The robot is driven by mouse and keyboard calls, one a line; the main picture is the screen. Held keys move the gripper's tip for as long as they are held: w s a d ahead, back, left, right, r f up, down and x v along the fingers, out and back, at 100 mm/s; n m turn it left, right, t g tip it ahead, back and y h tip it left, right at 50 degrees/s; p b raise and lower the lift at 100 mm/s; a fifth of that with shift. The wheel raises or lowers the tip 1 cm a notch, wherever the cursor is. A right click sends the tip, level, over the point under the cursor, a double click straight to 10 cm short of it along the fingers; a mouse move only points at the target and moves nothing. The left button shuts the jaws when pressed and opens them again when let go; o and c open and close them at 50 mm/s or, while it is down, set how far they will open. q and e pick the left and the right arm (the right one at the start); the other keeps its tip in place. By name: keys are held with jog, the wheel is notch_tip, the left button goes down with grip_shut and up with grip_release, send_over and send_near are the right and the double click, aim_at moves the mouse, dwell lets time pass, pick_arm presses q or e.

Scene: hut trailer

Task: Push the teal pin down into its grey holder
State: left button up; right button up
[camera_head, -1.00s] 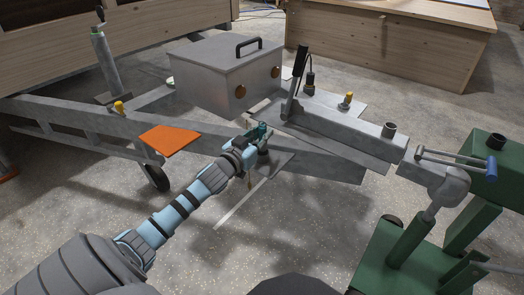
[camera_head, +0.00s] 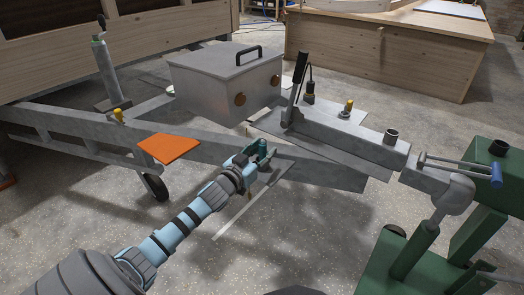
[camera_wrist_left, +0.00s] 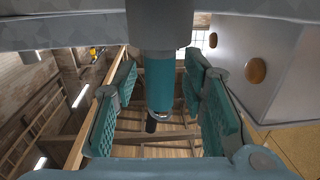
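The teal pin (camera_wrist_left: 158,80) shows in the left wrist view, sticking out of its grey holder (camera_wrist_left: 158,25), a round sleeve at the top of the picture. My left gripper (camera_wrist_left: 160,110) is open, with one teal-padded finger on each side of the pin and a visible gap on both sides. In the head view my left gripper (camera_head: 262,152) is at the trailer's grey drawbar. Its fingers hide the pin and holder there, and their teal colour is hard to tell from the pin. My right gripper is not in view.
A grey box (camera_head: 215,75) with a black handle stands behind the gripper. An orange plate (camera_head: 168,149) lies left of it on the grey frame. The drawbar (camera_head: 350,140) runs right to a green stand (camera_head: 405,250). Speckled floor (camera_head: 300,240) is open in front.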

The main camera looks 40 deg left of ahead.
aim_at(261, 152)
pick_arm(q)
jog(key=shift+r, duration=0.25)
jog(key=s, duration=0.3)
jog(key=shift+s+d+f, duration=0.1)
jog(key=shift+d+f, duration=0.05)
jog(key=shift+d, duration=0.05)
jog(key=s+b, duration=0.1)
jog(key=s, duration=0.7)
jog(key=s+f+n+g+y, duration=0.15)
jog(key=s+f+g, duration=0.45)
jog(key=f, duration=0.6)
jog(key=s+f+n+g+y, duration=0.1)
jog(key=s+f+g+y, duration=0.25)
jog(key=s+f, duration=0.6)
jog(key=s+d+f+m+g+h, duration=0.2)
jog(key=s+d+f+h, duration=0.1)
jog(key=d+f, duration=0.3)
jog(key=s+d+f+m+g+h, duration=0.2)
jog(key=d+f, duration=0.5)
jog(key=d, duration=0.4)
jog(key=shift+s+d+f+g+h, duration=0.2)
jog(key=shift+s+g+h, duration=0.55)
jog(key=shift+s, duration=0.45)
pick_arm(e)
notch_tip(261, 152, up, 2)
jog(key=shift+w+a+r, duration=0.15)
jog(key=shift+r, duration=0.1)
